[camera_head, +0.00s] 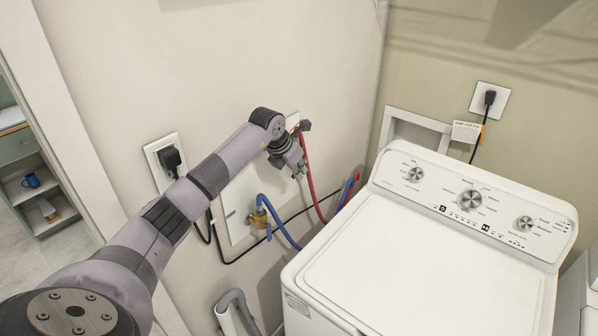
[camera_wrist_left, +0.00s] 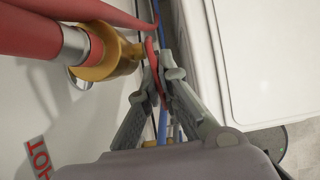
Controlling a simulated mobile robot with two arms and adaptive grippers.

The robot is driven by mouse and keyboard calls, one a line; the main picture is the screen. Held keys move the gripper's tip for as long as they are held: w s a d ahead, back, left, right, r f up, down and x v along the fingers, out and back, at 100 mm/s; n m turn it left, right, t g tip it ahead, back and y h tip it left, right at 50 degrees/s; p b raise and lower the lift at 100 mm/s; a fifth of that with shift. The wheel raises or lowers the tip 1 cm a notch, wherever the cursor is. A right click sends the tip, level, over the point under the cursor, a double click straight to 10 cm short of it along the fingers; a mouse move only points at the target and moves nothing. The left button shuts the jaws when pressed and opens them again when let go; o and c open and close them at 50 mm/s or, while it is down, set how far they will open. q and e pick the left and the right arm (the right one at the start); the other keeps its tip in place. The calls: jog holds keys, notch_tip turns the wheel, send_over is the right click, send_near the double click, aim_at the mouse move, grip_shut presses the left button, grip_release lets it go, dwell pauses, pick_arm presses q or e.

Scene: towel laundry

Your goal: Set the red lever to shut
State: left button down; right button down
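The red lever (camera_wrist_left: 151,52) shows in the left wrist view as a thin red strip beside the brass hot-water valve (camera_wrist_left: 106,55). My left gripper (camera_wrist_left: 161,76) has its two fingertips close together with the strip between them, and it looks shut on the lever. In the head view my left gripper (camera_head: 303,130) is at the wall box, and it hides the lever and most of the hot valve. A red hose (camera_head: 308,180) hangs below it. The lever's exact angle is hard to read. My right gripper is in neither view.
A white washer (camera_head: 400,265) stands close on the right. The cold valve (camera_head: 258,219) with its blue hose (camera_head: 280,228) is below left of the gripper. A black plug (camera_head: 170,158), its cord and a grey drain pipe (camera_head: 235,305) are nearby.

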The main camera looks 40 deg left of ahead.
pick_arm(q)
jog(key=g, duration=0.1)
jog(key=r+g, duration=0.1)
jog(key=g, duration=0.1)
jog(key=shift+s+r+g+b, duration=0.1)
jog(key=shift+r+g+b, duration=0.1)
jog(key=shift+g+b, duration=0.5)
jog(key=shift+s+r+g, duration=0.1)
jog(key=shift+r+g, duration=0.1)
jog(key=shift+g, duration=0.6)
jog(key=c, duration=2.1)
grip_release()
jog(key=shift+f, duration=0.1)
jog(key=shift+r, duration=0.2)
notch_tip(320, 180, up, 7)
jog(key=shift+r, duration=0.1)
